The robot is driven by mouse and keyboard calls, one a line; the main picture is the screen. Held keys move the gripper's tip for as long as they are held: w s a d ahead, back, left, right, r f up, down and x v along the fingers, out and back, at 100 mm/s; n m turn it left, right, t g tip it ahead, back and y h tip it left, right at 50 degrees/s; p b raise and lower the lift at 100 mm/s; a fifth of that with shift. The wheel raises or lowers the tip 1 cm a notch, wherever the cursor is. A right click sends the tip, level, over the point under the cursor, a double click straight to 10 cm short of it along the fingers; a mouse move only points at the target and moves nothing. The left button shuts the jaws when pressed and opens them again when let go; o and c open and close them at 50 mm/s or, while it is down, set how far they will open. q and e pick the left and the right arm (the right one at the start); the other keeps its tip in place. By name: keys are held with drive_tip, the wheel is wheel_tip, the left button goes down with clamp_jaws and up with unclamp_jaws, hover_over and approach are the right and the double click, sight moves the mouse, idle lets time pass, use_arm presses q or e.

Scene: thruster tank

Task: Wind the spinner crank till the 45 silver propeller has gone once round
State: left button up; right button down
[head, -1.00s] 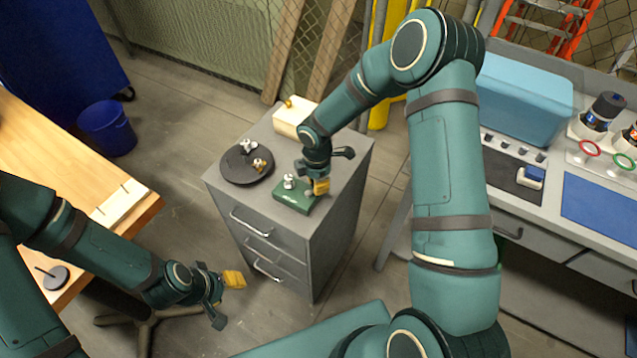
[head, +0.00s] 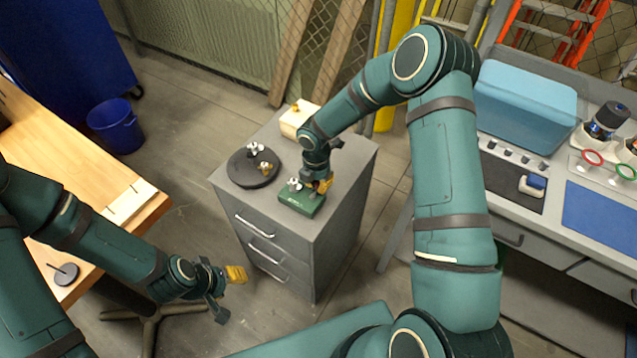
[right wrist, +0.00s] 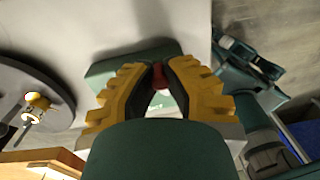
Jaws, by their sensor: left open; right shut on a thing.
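The spinner is a green box (head: 302,203) on the cabinet top, near its front edge. A silver propeller (head: 294,184) stands on its top; I cannot read a size on it. My right gripper (head: 325,186) is at the box's right side. In the right wrist view its yellow fingers (right wrist: 160,80) are shut on a small red part (right wrist: 163,75), seemingly the crank's knob. The fingers hide most of the crank. The green box (right wrist: 125,62) shows behind them. My left gripper (head: 236,275) is open and empty, in front of and left of the cabinet.
A dark round tray (head: 244,180) on the grey cabinet (head: 345,190) holds a silver propeller (head: 254,149) and a brass one (head: 264,168). A cream block (head: 296,121) stands behind. A wooden table (head: 110,180) is at left, a workbench with a blue bin (head: 525,100) at right.

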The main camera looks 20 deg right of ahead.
idle(0.4)
drive_tip(key=c, duration=0.9)
unclamp_jaws()
drive_tip(key=shift+c, duration=0.2)
wheel_tip(320, 180, up, 12)
drive_tip(key=shift+w, duration=0.25)
drive_tip(key=shift+a, duration=0.1)
